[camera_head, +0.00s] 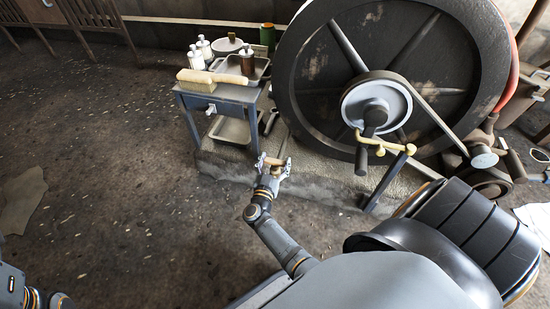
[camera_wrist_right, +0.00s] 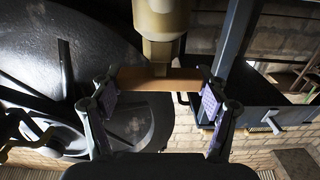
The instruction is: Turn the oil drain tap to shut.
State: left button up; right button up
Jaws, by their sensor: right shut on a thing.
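My right gripper (camera_head: 273,166) is at the middle of the head view, low beside the engine's stone base. In the right wrist view my right gripper (camera_wrist_right: 160,98) has its pads at both ends of a flat brown bar, the tap's handle (camera_wrist_right: 160,80). The handle lies crosswise, roughly level in that picture, just below a brass-coloured tap body (camera_wrist_right: 162,48) with a hex-shaped part. In the head view the handle is a small brown piece, and the tap body is hard to make out. My left gripper is outside the head view.
A large dark flywheel (camera_head: 310,75) with a belt and pale hub stands behind and right of the gripper. A small grey table (camera_head: 222,97) with bottles, brushes and a tray is at its upper left. The floor (camera_head: 130,200) on the left is mostly clear.

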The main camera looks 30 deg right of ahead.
jog(key=shift+b, duration=0.3)
dwell(0.5)
jog(key=o, duration=1.2)
jog(key=shift+c, duration=0.2)
